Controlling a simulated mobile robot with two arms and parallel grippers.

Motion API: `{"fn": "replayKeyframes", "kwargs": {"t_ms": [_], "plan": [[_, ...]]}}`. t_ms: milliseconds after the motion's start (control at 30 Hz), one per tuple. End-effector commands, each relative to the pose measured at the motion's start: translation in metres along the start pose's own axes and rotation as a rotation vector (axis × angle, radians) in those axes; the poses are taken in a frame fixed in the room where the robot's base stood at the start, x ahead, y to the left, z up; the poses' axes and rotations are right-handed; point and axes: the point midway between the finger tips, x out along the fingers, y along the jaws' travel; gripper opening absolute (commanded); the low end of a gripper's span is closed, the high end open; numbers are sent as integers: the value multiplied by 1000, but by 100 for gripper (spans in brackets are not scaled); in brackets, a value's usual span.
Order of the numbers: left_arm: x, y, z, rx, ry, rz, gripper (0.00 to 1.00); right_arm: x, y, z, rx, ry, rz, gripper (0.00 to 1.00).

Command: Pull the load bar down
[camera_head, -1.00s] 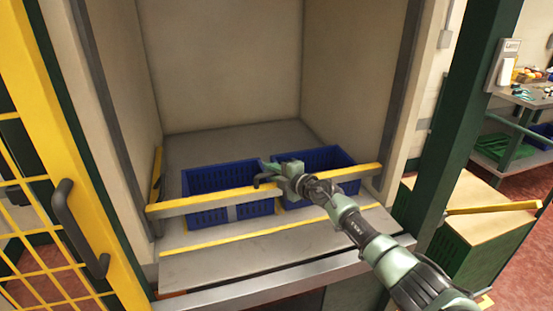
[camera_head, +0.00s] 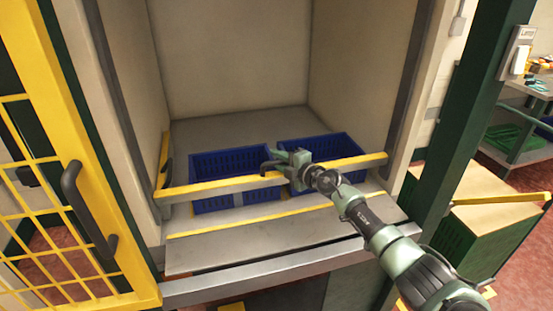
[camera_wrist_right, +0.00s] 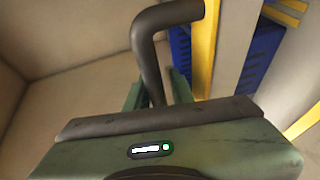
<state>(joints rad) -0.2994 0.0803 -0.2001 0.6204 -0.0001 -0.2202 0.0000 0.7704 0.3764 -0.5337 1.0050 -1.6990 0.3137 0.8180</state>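The load bar (camera_head: 225,187), grey with a yellow top edge, runs across the front of the open bay, in front of two blue crates. It is raised above the bay's sill. A dark bent handle (camera_wrist_right: 150,50) shows in the right wrist view beside the yellow edge of the bar. My right gripper (camera_head: 282,160) is at the middle of the bar. In the wrist view its green fingers stand on both sides of the handle and appear closed on it. The exact contact is partly hidden by the gripper body. My left gripper is not in view.
Blue crates (camera_head: 205,162) and (camera_head: 345,141) stand in the bay behind the bar. A yellow mesh gate (camera_head: 98,160) with a dark handle stands open at left. A green post (camera_head: 468,130) and a green box with a wooden top (camera_head: 490,212) are at right.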

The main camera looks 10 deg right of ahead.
Motion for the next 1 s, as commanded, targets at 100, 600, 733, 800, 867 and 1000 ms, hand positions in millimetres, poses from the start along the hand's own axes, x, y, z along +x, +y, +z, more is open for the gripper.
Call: {"fn": "replayKeyframes", "kwargs": {"t_ms": [100, 600, 733, 800, 867, 1000], "plan": [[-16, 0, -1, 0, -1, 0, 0, -17, 4, 0, -2, -1, -3, 23], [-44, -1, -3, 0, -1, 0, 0, -73, 0, -2, -1, 2, -2, 23], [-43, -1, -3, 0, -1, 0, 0, -73, 0, -2, -1, 2, -2, 23], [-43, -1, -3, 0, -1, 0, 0, -72, 0, -2, -1, 2, -2, 23], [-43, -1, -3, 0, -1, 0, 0, -73, 0, -2, -1, 3, -1, 36], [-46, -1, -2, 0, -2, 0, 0, -77, 7, -14, -27, 21, 26, 36]]}}
